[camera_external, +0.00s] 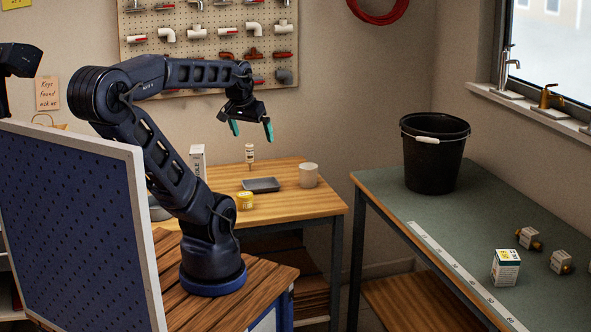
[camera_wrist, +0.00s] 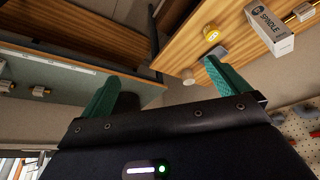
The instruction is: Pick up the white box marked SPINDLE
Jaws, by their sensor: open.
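The white box marked SPINDLE (camera_wrist: 268,28) lies in the upper right of the wrist view, its lettering readable, on the wooden table. In the outside view a tall white box (camera_external: 198,158) stands at the back left of that table, partly hidden by my arm; it appears to be the same box. My gripper (camera_external: 251,128) is open and empty, raised above the table and to the right of the box. Its two green fingers also show in the wrist view (camera_wrist: 160,78), spread apart with nothing between them.
The green bench (camera_external: 420,208) at right holds a black bucket (camera_external: 433,153) and small boxes. A blue pegboard panel (camera_external: 75,230) stands left.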

